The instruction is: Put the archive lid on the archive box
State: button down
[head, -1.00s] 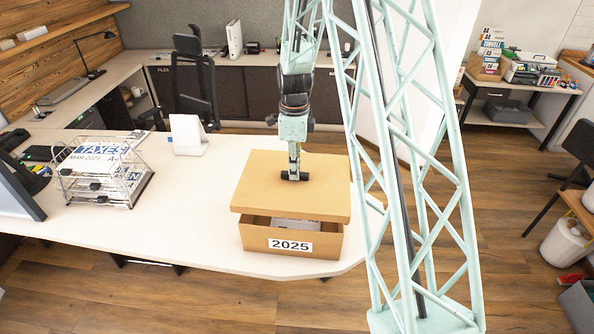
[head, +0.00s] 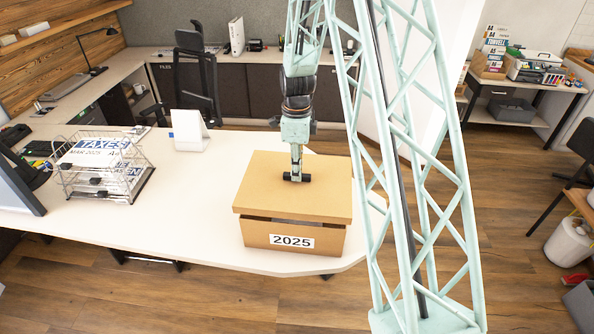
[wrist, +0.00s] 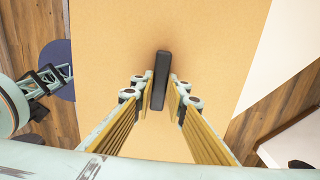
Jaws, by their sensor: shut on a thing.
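The tan archive lid (head: 293,200) is over the archive box (head: 262,237), which bears a white "2025" label and stands near the front right of the white desk. My gripper (head: 297,177) is shut on the lid's dark handle, which shows between the fingers (wrist: 160,92) in the wrist view. A thin dark gap with a bit of grey content shows between the lid's front edge and the box's front wall. The lid nearly lines up with the box. Whether its back edge touches the box is hidden.
A wire tray rack (head: 100,170) with papers stands on the desk's left. A white stand (head: 190,131) is behind the box to the left. The desk (head: 190,220) between rack and box is clear. A dark office chair (head: 192,80) stands behind the desk.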

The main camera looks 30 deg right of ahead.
aim_at(297, 184)
jog(key=shift+f+b, duration=0.75)
jog(key=shift+f, duration=0.55)
jog(key=shift+f+b, duration=1.8)
jog(key=shift+f, duration=0.3)
dwell(3.0)
jog(key=c, duration=2.5)
grip_release()
jog(key=shift+r, duration=0.2)
jog(key=shift+r, duration=5.85)
